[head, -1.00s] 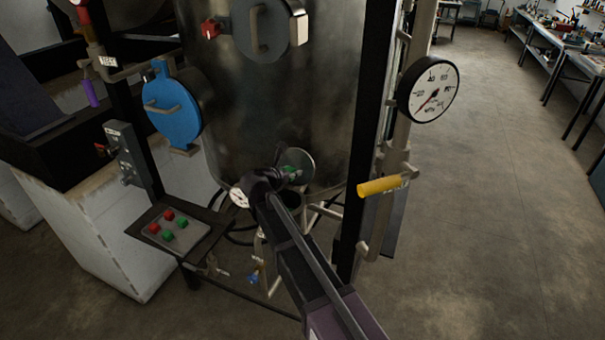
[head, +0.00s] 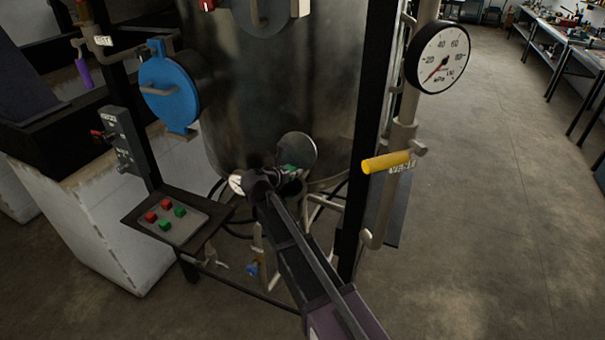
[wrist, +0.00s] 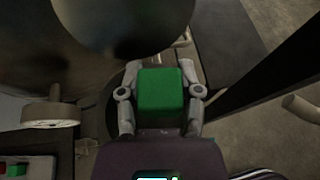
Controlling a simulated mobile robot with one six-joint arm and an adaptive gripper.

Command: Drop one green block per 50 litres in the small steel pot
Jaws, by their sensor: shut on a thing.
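My gripper (wrist: 160,98) is shut on a green block (wrist: 160,92), one finger on each side. In the head view the green block (head: 289,167) shows small at the gripper's end, in front of a round steel piece (head: 298,150) low on the big steel tank (head: 290,90). I cannot tell whether this round piece is the small steel pot. A dark rounded metal shape (wrist: 125,25) lies just beyond the block in the wrist view. A tray (head: 190,232) at the left holds red blocks (head: 166,204) and green blocks (head: 180,211), two of each.
A large dial gauge (head: 438,57) has its red needle at lower left. A smaller white dial (head: 236,183) sits left of my gripper. A yellow-handled valve (head: 386,162) and dark post (head: 369,120) stand right. A blue round cover (head: 168,88) is left. Floor right is open.

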